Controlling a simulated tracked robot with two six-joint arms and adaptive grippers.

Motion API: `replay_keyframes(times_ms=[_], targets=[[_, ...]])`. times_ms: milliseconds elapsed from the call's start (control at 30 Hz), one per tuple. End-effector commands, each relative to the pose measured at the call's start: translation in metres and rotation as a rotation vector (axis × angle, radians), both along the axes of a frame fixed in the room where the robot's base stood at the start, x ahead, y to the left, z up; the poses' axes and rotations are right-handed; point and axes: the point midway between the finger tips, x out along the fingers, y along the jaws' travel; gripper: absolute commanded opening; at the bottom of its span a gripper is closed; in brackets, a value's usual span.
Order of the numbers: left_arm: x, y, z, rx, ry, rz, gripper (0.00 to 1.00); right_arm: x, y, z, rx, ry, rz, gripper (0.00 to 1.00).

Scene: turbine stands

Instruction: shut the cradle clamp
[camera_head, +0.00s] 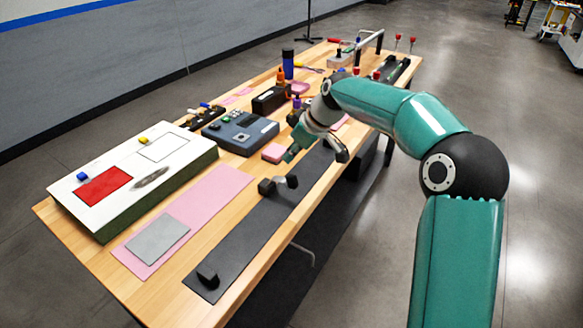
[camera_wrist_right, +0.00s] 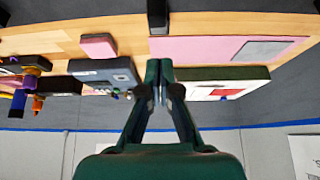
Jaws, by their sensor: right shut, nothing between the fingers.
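A long dark base strip (camera_head: 246,229) lies along the table's near edge. A black block with a small grey cylindrical part (camera_head: 285,182) stands near its far half, and a second black block (camera_head: 207,275) stands at its near end. I cannot tell for sure which piece is the clamp, or whether it is open. My right gripper (camera_head: 290,155) hangs just beyond the grey part, apart from it as far as I can see. In the right wrist view its fingers (camera_wrist_right: 159,72) are together and empty. A black block (camera_wrist_right: 157,16) shows past the fingertips. My left gripper is not in view.
A pink mat (camera_head: 205,205) with a grey plate (camera_head: 157,239) lies beside the strip. A white-topped board (camera_head: 125,185) and a blue-grey box (camera_head: 240,131) stand farther left. A pink block (camera_head: 274,152) sits close to my gripper. Tools crowd the far end.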

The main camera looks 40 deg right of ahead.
Motion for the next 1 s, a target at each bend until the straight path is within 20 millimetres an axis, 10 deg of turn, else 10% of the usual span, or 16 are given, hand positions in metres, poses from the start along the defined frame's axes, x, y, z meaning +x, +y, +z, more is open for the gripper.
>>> replay_keyframes(times_ms=[300,1000], targets=[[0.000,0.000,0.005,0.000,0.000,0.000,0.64,-0.008,-0.004,-0.038,0.001,0.001,-0.003,0.00],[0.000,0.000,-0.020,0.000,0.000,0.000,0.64,-0.014,-0.005,-0.056,0.002,-0.008,0.003,0.00]])
